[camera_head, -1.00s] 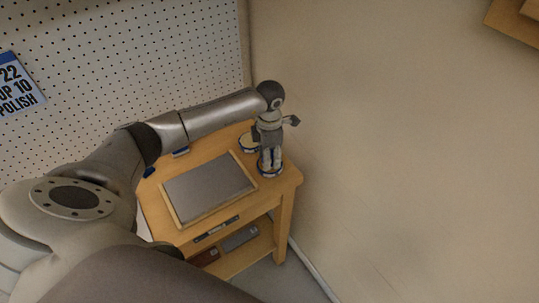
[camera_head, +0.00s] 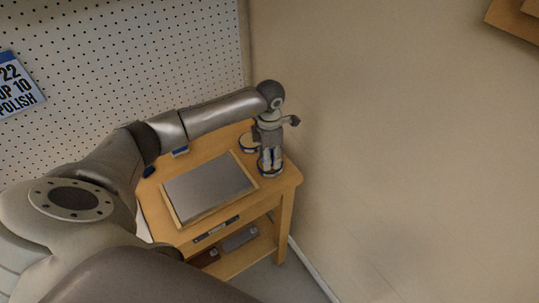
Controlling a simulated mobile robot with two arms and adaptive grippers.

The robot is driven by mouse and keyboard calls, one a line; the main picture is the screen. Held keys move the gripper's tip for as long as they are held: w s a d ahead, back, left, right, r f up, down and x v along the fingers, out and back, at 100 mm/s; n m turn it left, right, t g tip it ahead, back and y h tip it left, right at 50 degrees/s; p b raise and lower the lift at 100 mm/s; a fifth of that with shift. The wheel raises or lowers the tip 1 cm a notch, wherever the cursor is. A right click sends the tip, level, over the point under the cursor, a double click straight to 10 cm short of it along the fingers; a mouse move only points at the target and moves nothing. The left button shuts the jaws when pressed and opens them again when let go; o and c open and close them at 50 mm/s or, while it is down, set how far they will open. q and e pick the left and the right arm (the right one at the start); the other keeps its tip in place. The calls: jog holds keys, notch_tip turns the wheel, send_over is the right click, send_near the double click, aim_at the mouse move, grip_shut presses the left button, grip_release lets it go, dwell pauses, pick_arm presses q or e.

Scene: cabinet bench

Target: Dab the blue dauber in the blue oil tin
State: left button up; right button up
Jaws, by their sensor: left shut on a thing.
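My left gripper (camera_head: 269,160) points down over the right back part of the wooden bench. It is shut on a thin thing, likely the blue dauber, mostly hidden between its fingers. Right under the fingertips stands a low round tin with a blue band (camera_head: 269,174), near the bench's right edge. Whether the dauber touches the inside of this tin cannot be told. A second low round tin with a blue rim (camera_head: 247,144) stands just behind and left of the gripper. Which of the two is the blue oil tin is unclear. My right gripper is not in view.
A grey panel in a wooden frame (camera_head: 208,190) lies on the bench top. A small blue and pale thing (camera_head: 180,153) stands at the back edge, and a dark blue thing (camera_head: 149,172) at the left. A pegboard wall is behind and a plain wall to the right.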

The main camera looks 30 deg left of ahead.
pick_arm(q)
jog(key=shift+r+p, duration=0.55)
jog(key=shift+r, duration=0.2)
jog(key=shift+r+p, duration=1.55)
jog(key=shift+r, duration=1.2)
